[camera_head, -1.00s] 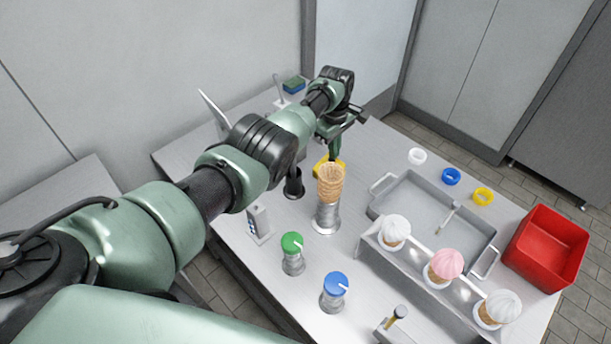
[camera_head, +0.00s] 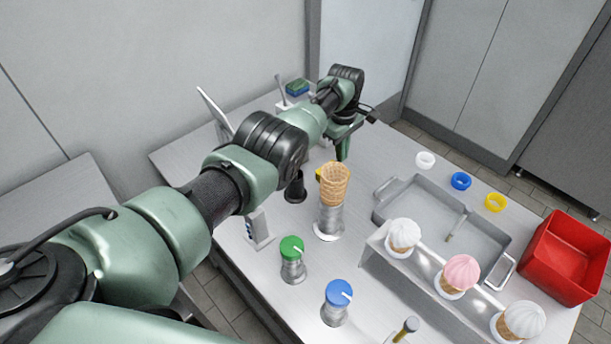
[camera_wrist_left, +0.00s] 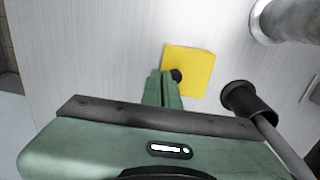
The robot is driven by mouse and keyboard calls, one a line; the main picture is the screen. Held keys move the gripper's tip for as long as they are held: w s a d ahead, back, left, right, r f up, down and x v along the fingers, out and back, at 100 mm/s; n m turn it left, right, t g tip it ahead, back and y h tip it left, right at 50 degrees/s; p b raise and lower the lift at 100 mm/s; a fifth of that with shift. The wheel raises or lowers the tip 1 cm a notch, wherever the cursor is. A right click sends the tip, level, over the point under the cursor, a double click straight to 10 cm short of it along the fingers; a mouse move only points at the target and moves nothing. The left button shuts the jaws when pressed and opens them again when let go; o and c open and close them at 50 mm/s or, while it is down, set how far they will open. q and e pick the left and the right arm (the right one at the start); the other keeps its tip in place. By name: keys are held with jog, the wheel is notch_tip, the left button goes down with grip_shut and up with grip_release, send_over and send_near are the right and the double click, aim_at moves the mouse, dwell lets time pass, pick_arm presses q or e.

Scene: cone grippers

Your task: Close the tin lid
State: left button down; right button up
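A yellow square piece (camera_wrist_left: 190,70) with a small dark round spot, seemingly the tin's lid, shows from above in the left wrist view. In the head view only a sliver of yellow (camera_head: 320,175) shows behind the waffle cones. My left gripper (camera_wrist_left: 163,74) has its green fingers together at the left edge of the yellow piece, beside the dark spot. I cannot tell whether they touch it. In the head view the left gripper (camera_head: 343,150) points down behind the cones. The tin's body is hidden. My right gripper is out of view.
A cone stack (camera_head: 334,186) stands on a metal holder in front. A dark cup (camera_head: 295,188) with a rod is near the yellow piece. Green-lidded (camera_head: 291,247) and blue-lidded (camera_head: 338,293) jars stand nearer. A tray (camera_head: 440,222), an ice-cream rack (camera_head: 375,255) and a red bin (camera_head: 555,255) are right.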

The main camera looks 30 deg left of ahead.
pick_arm(q)
jog(key=shift+d, duration=0.1)
jog(key=shift+r+p, duration=0.5)
jog(key=shift+p, duration=0.2)
jog(key=shift+r+p, duration=0.3)
jog(key=shift+r, duration=0.15)
notch_tip(320, 180, up, 7)
jog(key=p, duration=0.1)
jog(key=shift+s, duration=0.2)
